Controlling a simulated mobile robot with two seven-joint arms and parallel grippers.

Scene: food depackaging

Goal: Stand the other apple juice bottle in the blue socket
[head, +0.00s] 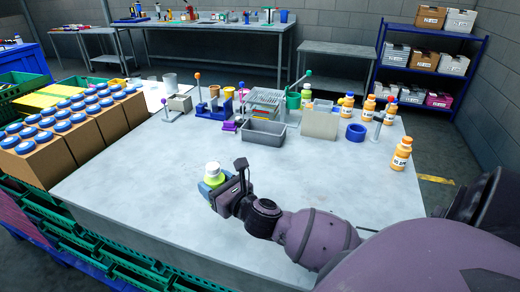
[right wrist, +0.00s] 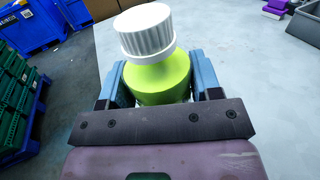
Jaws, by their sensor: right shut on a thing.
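My right gripper (head: 214,187) is shut on an apple juice bottle (head: 213,172), green with a white cap, over the near middle of the table. In the right wrist view the bottle (right wrist: 160,80) sits between the two blue fingers, cap up and slightly tilted; its lower part is hidden. A round blue socket (head: 356,132) stands on the right part of the table, well to the right of and beyond the gripper; I see nothing standing in it. Another green bottle (head: 306,92) with a pale cap stands at the back of the table. My left gripper is out of view.
Several orange bottles (head: 401,154) stand around the socket at the right. A grey bin (head: 263,133) and a beige block (head: 319,124) stand left of it. Cartons of blue-capped bottles (head: 70,135) line the left edge. The table's middle (head: 300,180) is clear.

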